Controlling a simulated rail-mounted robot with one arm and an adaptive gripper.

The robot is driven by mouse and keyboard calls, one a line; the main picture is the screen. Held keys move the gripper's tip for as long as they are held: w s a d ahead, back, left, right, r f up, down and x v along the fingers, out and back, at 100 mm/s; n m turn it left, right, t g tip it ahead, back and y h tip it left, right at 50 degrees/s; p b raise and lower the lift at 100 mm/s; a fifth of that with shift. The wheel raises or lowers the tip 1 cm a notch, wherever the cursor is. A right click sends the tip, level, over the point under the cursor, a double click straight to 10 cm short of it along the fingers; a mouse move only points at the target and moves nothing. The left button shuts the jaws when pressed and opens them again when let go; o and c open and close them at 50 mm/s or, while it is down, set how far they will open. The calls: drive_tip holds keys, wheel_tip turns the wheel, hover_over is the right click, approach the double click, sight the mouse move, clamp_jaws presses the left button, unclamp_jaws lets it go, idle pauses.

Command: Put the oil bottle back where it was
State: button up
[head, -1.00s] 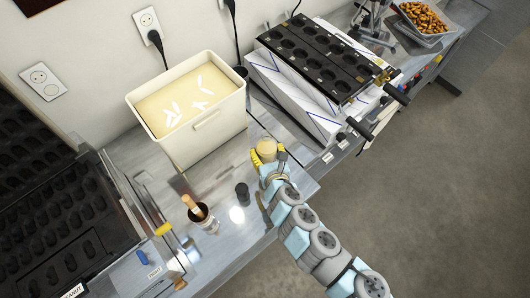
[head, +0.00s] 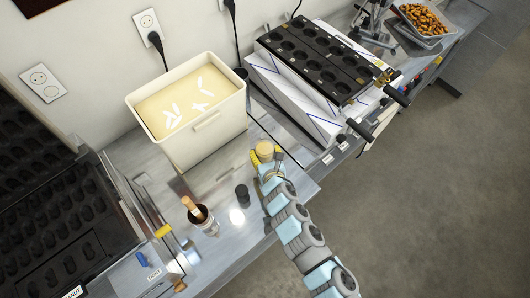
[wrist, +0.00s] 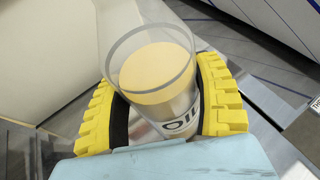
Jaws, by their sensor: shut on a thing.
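The oil bottle (wrist: 158,75) is a clear cylinder with yellowish content and a label reading "OIL" in the wrist view. It also shows in the head view (head: 265,148), at the right part of the metal counter. My gripper (head: 266,157) is shut on it, with a yellow ridged finger on each side of the bottle in the wrist view (wrist: 165,105). The bottle looks roughly upright. Its base is hidden, so I cannot tell whether it touches the counter.
A large cream batter tub (head: 198,140) stands left of the bottle. The black mold machine (head: 318,60) is to the right. A cup with a brush (head: 207,222) and a small black cylinder (head: 242,194) stand nearer the front. Bare counter (head: 225,185) lies between.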

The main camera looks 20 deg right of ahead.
drive_tip(key=shift+f, duration=0.55)
drive_tip(key=shift+f, duration=0.1)
drive_tip(key=o, duration=1.2)
drive_tip(key=shift+o, duration=0.2)
drive_tip(key=shift+r, duration=0.25)
drive_tip(key=v, duration=1.2)
drive_tip(key=shift+f, duration=0.15)
